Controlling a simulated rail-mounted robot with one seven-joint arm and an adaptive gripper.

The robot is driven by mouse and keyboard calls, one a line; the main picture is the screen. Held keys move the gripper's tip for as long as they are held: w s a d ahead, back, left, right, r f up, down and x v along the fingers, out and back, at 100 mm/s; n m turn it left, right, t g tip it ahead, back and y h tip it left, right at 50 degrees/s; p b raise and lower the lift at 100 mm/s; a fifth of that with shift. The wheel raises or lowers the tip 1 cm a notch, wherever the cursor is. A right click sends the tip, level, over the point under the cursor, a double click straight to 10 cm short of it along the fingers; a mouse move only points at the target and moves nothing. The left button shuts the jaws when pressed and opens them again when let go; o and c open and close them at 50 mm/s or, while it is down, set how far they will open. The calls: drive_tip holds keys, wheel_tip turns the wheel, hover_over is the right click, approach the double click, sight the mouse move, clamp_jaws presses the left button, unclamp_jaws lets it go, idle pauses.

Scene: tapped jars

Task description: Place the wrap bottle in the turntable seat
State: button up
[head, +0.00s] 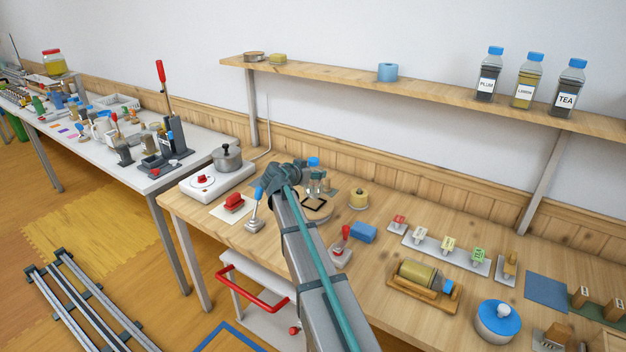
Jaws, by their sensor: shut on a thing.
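My gripper (318,187) is small in the head view, at the far end of my arm near the back of the wooden bench. It is shut on a bottle with a blue cap (313,161), which I take to be the wrap bottle. The bottle looks upright; its body is mostly hidden by the fingers. Just below and in front is the turntable (318,217), a round base with a dark-edged square seat (316,204) on top. The bottle appears above or just behind the seat; I cannot tell whether they touch.
A red-handled device (341,247) and a blue-handled one (255,217) flank my arm. Another bottle (418,273) lies in a wooden cradle. A shelf (430,87) runs above.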

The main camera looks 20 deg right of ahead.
sight(313, 181)
drive_tip(key=shift+w+f, duration=0.15)
drive_tip(key=shift+w, duration=0.05)
wheel_tip(313, 181, down, 3)
drive_tip(key=shift+w+d+r+p, duration=0.1)
drive_tip(key=shift+w+r+p, duration=0.05)
drive_tip(key=shift+p, duration=0.6)
drive_tip(key=shift+f, duration=0.45)
drive_tip(key=shift+f, duration=0.15)
drive_tip(key=o, duration=1.4)
drive_tip(key=shift+r, duration=0.25)
drive_tip(key=b+v, duration=0.2)
drive_tip(key=v, duration=1)
drive_tip(key=shift+b, duration=0.35)
drive_tip(key=shift+f, duration=0.1)
